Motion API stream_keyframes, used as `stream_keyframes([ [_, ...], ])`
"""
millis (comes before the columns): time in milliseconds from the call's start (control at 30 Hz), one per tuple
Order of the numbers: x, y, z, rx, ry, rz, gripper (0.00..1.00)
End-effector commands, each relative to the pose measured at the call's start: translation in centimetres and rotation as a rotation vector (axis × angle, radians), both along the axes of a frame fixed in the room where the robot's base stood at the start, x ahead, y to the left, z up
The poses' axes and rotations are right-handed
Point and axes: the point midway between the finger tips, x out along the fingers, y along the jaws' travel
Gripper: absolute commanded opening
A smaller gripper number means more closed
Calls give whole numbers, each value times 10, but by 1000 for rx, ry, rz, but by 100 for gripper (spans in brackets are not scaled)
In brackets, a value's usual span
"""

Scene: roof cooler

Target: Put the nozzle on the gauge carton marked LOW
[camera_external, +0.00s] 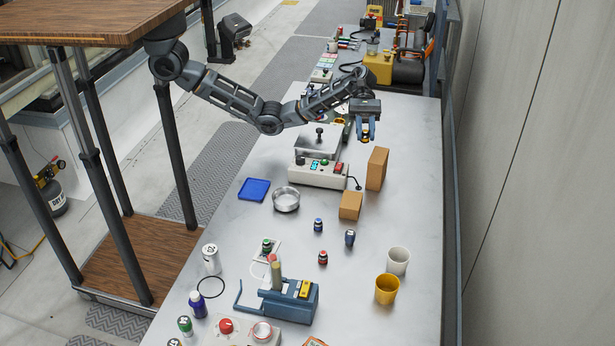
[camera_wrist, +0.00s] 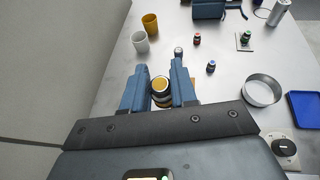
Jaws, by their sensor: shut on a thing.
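My gripper (camera_external: 366,135) is shut on a brass-coloured and black piece, apparently the nozzle (camera_wrist: 160,87), which sits between the two blue fingers in the wrist view. In the external view the gripper is in the air, above and slightly left of the tall brown carton (camera_external: 377,168). A shorter brown carton (camera_external: 350,206) stands in front of it, a little to the left. No LOW marking is readable on either carton. In the wrist view the cartons are mostly hidden behind the fingers.
A white device with a metal plate (camera_external: 318,172) stands left of the cartons. A round metal dish (camera_external: 286,199) and a blue tray (camera_external: 254,190) lie further left. Small bottles (camera_external: 318,225) and two cups (camera_external: 387,288) stand nearer. The table right of the cartons is clear.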

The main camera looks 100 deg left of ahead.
Motion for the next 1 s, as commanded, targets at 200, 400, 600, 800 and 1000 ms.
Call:
stream_keyframes([
  [200, 26, 42, -28, 0, 3, 4, 0],
  [400, 41, 66, -45, 0, 0, 2, 0],
  [600, 45, 72, -52, 0, 0, 1, 0],
  [800, 44, 72, -77, 0, 2, 1, 0],
  [1000, 45, 72, -90, -1, -1, 1, 0],
])
